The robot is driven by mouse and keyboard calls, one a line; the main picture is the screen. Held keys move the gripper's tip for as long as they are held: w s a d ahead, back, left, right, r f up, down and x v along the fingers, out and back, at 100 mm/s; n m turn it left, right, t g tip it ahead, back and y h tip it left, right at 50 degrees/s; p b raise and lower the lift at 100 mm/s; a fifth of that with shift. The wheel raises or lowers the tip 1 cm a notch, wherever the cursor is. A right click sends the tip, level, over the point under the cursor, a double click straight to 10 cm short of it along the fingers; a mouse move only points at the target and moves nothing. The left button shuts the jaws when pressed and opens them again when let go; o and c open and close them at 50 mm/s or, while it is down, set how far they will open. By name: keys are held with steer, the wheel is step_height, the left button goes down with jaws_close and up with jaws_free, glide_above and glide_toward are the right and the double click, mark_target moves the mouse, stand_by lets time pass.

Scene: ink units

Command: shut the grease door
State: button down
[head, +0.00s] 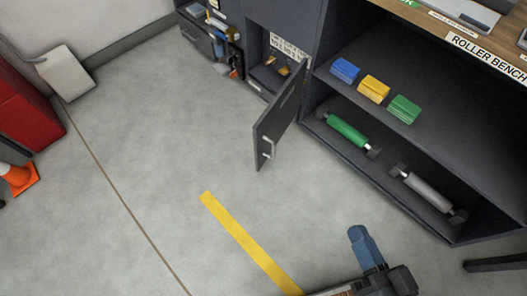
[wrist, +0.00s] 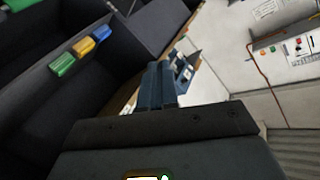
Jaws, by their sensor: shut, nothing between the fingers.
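The grease door (head: 280,118) is a dark grey panel with a light bar handle (head: 268,147), standing wide open from its hinge beside the roller bench. Its compartment (head: 272,75) is exposed, with a small label and some yellowish items inside. My gripper (head: 360,236) is at the bottom of the head view, in front of and to the right of the door, well apart from it. Its blue fingers are shut and empty; they also show in the wrist view (wrist: 158,85). The door cannot be made out in the wrist view.
The roller bench (head: 490,60) on the right holds blue, yellow and green blocks (head: 373,88) above a green roller (head: 348,133) and a grey roller (head: 428,190). An orange cone (head: 20,178) stands far left. The middle floor is clear.

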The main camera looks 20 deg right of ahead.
steer(key=w+a+f+m+t+b, duration=0.1)
steer(key=w+a+f+m+b, duration=0.2)
steer(key=w+f+m+b, duration=0.8)
steer(key=b, duration=0.2)
glide_toward(259, 137)
steer(key=w+d, duration=0.3)
steer(key=shift+m+t, duration=0.4)
steer(key=shift+w+a+f, duration=0.2)
steer(key=shift+w+a, duration=1.2)
steer(key=shift+a, duration=0.2)
